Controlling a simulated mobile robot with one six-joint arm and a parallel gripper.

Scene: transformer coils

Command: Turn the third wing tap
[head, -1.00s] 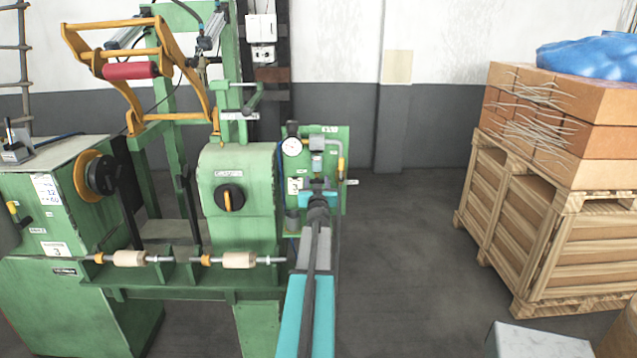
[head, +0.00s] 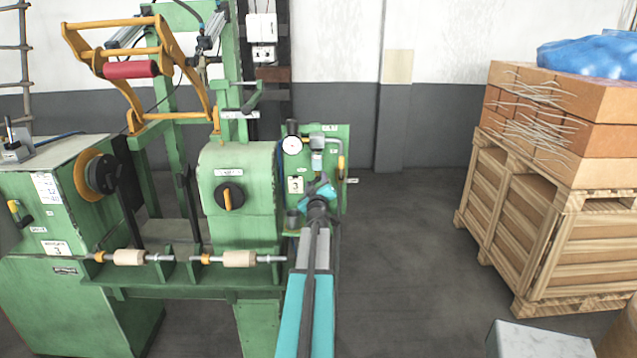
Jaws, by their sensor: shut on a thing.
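A green panel (head: 328,140) stands behind the end of my arm, with a round gauge (head: 292,145), grey fittings (head: 317,150) and a label reading 3 (head: 295,185). My gripper (head: 321,188) is in front of the panel's lower middle, below the grey fittings. Its teal and dark jaws are tilted. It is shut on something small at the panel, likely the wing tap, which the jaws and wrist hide.
The green winding machine (head: 238,170) with a black and orange knob stands close left of my arm. The floor between is clear.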

